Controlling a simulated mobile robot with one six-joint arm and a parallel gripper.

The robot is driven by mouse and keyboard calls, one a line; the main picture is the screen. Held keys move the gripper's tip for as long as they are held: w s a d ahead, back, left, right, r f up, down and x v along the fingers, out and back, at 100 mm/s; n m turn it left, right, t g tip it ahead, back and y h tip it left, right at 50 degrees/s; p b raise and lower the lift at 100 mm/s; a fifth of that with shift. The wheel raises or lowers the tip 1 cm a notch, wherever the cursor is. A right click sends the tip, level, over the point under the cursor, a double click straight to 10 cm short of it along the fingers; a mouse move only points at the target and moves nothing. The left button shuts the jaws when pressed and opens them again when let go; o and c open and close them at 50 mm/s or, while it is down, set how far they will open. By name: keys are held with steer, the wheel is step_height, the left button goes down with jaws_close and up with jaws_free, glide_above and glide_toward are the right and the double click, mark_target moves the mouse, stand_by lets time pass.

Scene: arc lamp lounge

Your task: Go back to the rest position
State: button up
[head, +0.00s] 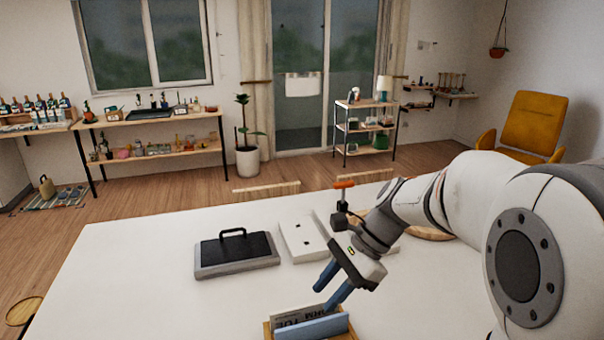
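My gripper (323,298) has two blue fingers pointing down and to the left over the white table (150,270). The fingers are apart, and I see nothing held between them. Their tips are just above or beside a small wooden holder (268,330) at the bottom edge of the view. The holder has a blue front piece (312,328) and a card (292,316) with dark print, which is partly cut off. I cannot tell whether a fingertip touches it. My arm reaches in from the right.
A grey block with a black top and handle (237,262) stands on the table left of my gripper. A white block with dark holes (303,238) lies behind. A round wooden board (432,234) is partly hidden by my arm. The table's left part is clear.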

steer(key=s+d+f+n+t+h, duration=0.1)
steer(key=s+d+n+t+h, duration=0.4)
steer(key=s+d+n+h, duration=0.2)
steer(key=s+d+n, duration=0.2)
steer(key=s+n, duration=0.2)
steer(key=n, duration=0.2)
steer(key=shift+s+d+f, duration=0.15)
steer(key=shift+s+d, duration=0.1)
